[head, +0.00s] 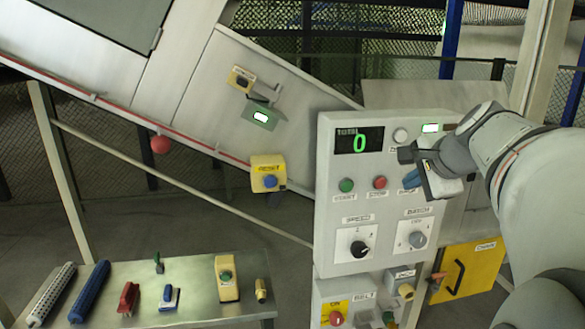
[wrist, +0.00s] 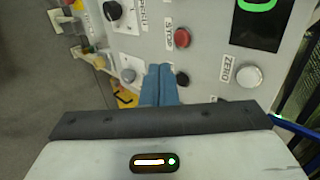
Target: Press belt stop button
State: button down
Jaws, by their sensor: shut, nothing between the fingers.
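A small box marked BELT (head: 362,296) sits low under the main panel, cut by the bottom edge of the head view. It carries a red button (head: 336,318) at its left and a dark green button (head: 388,317) at its right. Another red button (head: 380,182), labelled STOP, is on the main panel; it also shows in the wrist view (wrist: 182,38). My gripper (head: 411,178) is shut and empty in front of the panel, right of that STOP button. Its blue fingers (wrist: 161,83) point at the panel beside a black button (wrist: 182,78); contact cannot be told.
The grey panel (head: 332,240) also has a green button (head: 346,185), a counter (head: 359,141) reading 0, and speed and batch knobs. A table (head: 195,300) with several tools stands at left.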

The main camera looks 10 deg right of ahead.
aim_at(381, 188)
jog(key=shift+w+a+f+p, duration=0.1)
jog(key=shift+w+f+p, duration=0.5)
jog(key=shift+w, duration=0.9)
jog(key=shift+w+a+f+p, duration=0.1)
jog(key=shift+w+f+p, duration=0.25)
jog(key=shift+w+f, duration=0.9)
jog(key=shift+w+f+p, duration=0.45)
jog(key=shift+w, duration=1.3)
